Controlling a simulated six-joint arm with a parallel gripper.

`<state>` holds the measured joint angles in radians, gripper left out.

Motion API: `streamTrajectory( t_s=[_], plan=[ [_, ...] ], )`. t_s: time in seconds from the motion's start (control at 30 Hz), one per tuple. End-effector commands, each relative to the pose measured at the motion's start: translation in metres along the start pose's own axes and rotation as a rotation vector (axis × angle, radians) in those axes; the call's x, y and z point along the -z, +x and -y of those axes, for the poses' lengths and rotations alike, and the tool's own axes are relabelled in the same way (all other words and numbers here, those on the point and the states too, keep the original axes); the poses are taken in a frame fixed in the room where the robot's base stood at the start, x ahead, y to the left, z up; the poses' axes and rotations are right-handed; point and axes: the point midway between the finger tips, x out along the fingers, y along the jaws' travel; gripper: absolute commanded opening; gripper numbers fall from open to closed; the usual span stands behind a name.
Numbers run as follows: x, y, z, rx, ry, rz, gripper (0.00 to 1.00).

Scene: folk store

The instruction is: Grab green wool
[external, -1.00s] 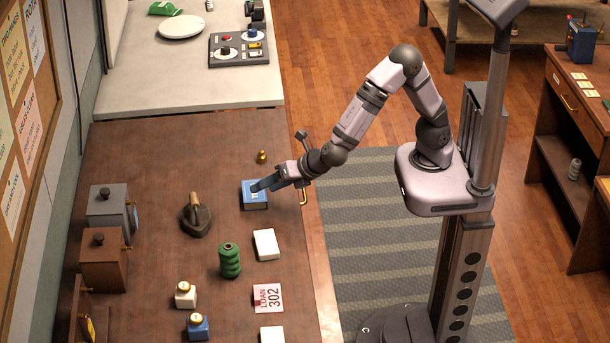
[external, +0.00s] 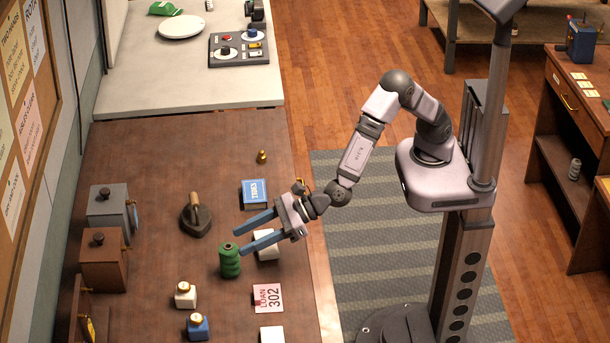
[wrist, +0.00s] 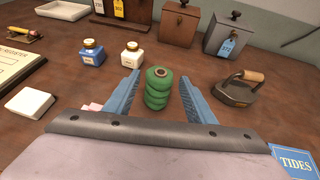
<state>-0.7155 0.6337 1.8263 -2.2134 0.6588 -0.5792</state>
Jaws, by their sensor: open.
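The green wool (external: 230,261) is a spool standing upright on the brown table. In the wrist view the green wool (wrist: 159,90) appears between my two blue fingers, nearer the left one. My gripper (external: 239,241) is open and empty, above the table on the right side of the wool. One fingertip appears close to the top of the spool in the external view; I cannot tell if they touch. My gripper also shows in the wrist view (wrist: 158,80), its fingers wide apart.
A white box (external: 267,247) lies partly under my gripper. A blue book (external: 254,194), an iron (external: 196,216), a white bottle (external: 185,296), a blue bottle (external: 197,326) and a pink card (external: 267,298) surround the wool. Boxes (external: 104,262) stand at the left.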

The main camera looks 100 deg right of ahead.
Motion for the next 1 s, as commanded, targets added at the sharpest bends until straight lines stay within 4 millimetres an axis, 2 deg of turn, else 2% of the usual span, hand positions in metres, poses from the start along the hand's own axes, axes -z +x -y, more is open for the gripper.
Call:
streamTrajectory(
  t_s=[0.37,0.8,1.0],
  plan=[
    [-0.001,0.012,0.001,0.001,0.001,0.0,0.5],
    [0.001,0.053,0.002,0.002,0.002,0.0,0.5],
    [0.002,0.058,0.001,0.001,0.002,0.0,0.5]
  ],
)
